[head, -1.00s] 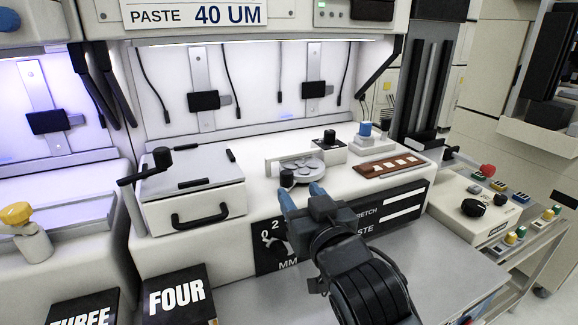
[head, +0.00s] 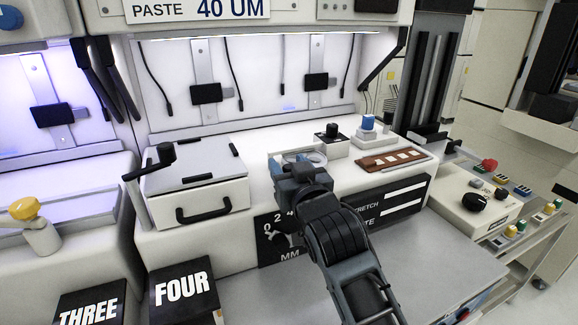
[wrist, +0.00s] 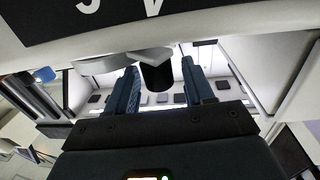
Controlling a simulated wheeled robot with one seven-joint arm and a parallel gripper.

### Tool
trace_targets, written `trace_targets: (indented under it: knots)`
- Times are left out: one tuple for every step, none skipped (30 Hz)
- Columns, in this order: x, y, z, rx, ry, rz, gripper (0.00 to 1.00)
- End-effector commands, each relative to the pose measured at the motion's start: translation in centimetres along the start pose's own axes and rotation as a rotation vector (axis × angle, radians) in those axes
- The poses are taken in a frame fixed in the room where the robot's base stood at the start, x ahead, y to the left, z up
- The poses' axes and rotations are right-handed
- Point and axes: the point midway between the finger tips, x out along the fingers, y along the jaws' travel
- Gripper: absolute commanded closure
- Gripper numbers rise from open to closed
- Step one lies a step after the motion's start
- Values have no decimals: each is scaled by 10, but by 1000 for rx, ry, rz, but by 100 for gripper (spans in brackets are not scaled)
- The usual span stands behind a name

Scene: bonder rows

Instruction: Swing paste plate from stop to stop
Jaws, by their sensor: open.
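The paste plate (head: 308,157) is a round pale disc on the white bench top, mostly hidden behind my gripper (head: 293,168) in the head view. In the wrist view a grey rim, likely the plate (wrist: 118,61), shows beside a black knob (wrist: 157,76). The two blue fingers of my gripper (wrist: 162,82) are open, with the knob between them. A gap shows on each side of the knob, so I cannot see contact. The plate's stops cannot be made out.
A black knob block (head: 331,135), a blue-topped knob (head: 368,123) and a brown strip tray (head: 393,158) stand right of the plate. A lidded box with a crank (head: 195,180) is on the left. A control box (head: 470,196) stands at far right.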

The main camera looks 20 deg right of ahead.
Motion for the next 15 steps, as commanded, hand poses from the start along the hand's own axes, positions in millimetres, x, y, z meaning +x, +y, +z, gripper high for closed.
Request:
trace_targets:
  knots:
    - [0,0,0,0,0,0,49]
    - [0,0,0,0,0,0,52]
    - [0,0,0,0,0,0,55]
    - [0,0,0,0,0,0,58]
    - [0,0,0,0,0,0,61]
    - [0,0,0,0,0,0,65]
    - [0,0,0,0,0,0,68]
    - [0,0,0,0,0,0,71]
    - [0,0,0,0,0,0,74]
    - [0,0,0,0,0,0,77]
    - [0,0,0,0,0,0,80]
    - [0,0,0,0,0,0,84]
    - [0,0,0,0,0,0,87]
    - [0,0,0,0,0,0,90]
    - [0,0,0,0,0,0,94]
